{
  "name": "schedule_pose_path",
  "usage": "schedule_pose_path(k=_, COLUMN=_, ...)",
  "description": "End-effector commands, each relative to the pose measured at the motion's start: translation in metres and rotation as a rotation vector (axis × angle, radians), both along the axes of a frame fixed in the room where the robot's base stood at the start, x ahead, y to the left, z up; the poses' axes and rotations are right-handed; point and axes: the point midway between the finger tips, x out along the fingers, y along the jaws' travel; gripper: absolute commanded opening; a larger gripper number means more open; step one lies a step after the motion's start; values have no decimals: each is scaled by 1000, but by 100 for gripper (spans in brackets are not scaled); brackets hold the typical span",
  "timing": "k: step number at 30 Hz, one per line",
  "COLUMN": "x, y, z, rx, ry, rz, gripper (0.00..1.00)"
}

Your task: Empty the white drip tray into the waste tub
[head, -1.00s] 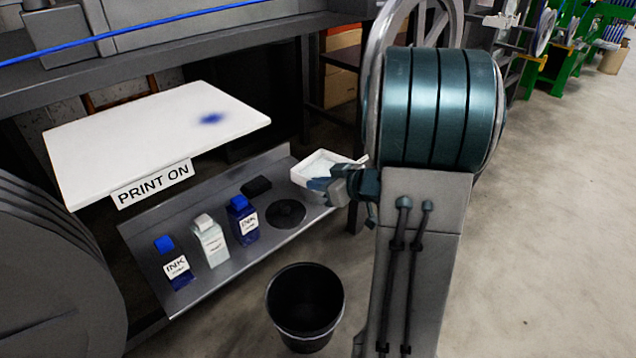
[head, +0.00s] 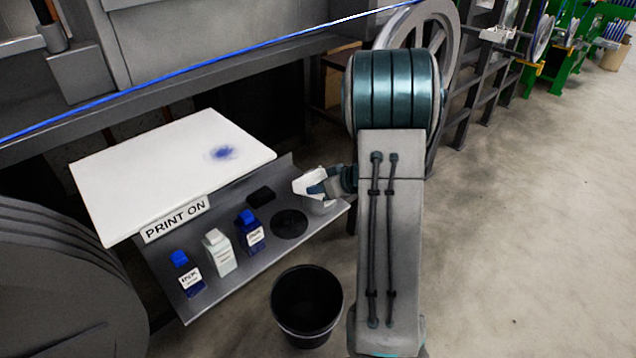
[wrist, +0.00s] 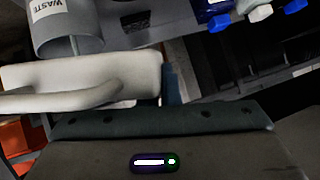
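The white drip tray (head: 308,184) is tilted in the head view, at the right end of the grey shelf. My gripper (head: 330,183) is shut on its right side. In the wrist view the tray (wrist: 100,78) lies across the left, close against my gripper (wrist: 170,85). The grey waste tub (wrist: 68,38), labelled WASTE, is at the upper left there, its mouth close to the tray. A thin pale streak shows at that mouth; I cannot tell if it is liquid. In the head view the tub (head: 320,206) shows just below the tray, partly hidden.
Two blue-capped ink bottles (head: 186,273) (head: 250,231) and a white bottle (head: 219,252) stand on the shelf (head: 262,258). A black round pad (head: 289,224) lies beside them. A black bin (head: 307,304) stands on the floor in front. The floor at right is clear.

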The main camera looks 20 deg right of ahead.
Motion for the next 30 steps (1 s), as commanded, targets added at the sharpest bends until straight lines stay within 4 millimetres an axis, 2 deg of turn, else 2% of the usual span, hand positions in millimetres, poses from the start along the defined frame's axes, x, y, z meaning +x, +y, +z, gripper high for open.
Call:
schedule_pose_path(k=1, x=2, y=-1, z=6, rx=3, ry=9, rz=0, gripper=0)
schedule_pose_path(k=30, x=21, y=-6, z=2, rx=41, ry=144, rz=0, gripper=0)
